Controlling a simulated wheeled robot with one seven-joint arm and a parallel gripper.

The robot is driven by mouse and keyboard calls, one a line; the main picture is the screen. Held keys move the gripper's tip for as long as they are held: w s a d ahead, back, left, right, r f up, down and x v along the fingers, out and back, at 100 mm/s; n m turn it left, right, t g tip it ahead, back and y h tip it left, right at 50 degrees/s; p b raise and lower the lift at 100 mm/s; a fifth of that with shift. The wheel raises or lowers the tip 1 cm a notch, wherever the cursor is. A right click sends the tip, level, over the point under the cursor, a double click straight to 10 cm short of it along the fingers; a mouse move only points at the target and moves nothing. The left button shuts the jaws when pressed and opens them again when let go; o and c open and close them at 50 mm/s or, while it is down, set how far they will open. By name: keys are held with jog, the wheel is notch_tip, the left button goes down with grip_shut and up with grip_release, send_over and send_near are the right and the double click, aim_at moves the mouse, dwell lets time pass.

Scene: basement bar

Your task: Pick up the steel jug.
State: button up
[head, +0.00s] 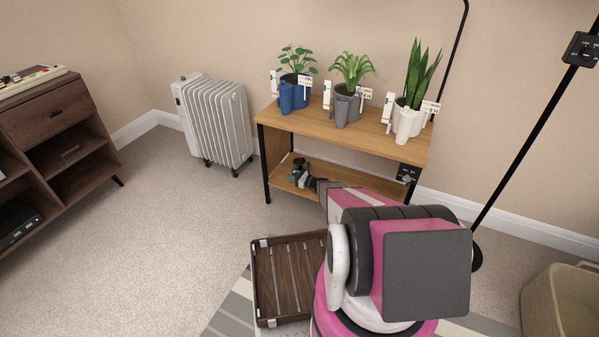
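A grey jug (341,111), which looks like the steel one, stands upright on the top of the wooden shelf unit (305,129), in front of a grey pot with a leafy plant (353,70). A blue jug (286,98) stands to its left and a white jug (403,125) to its right, each before a potted plant. My arm reaches forward toward the unit's lower shelf, below the jugs. Its far end, near a small dark and teal cluster (300,173), is too small and partly hidden to make out the gripper's fingers.
White label cards stand among the pots. A dark wooden crate (254,285) lies on the floor left of my arm. A white radiator (213,120) stands left of the unit, a black stand (530,130) and a woven basket (533,308) to the right. Carpet at left is clear.

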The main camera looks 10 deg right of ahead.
grip_shut()
jog(key=shift+r, duration=0.25)
jog(key=shift+s+r, duration=0.1)
jog(key=shift+r, duration=1.45)
jog(key=s+a+r, duration=0.7)
jog(key=s+a, duration=0.1)
jog(key=shift+r, duration=0.2)
jog(key=shift+s+a, duration=0.1)
dwell(1.4)
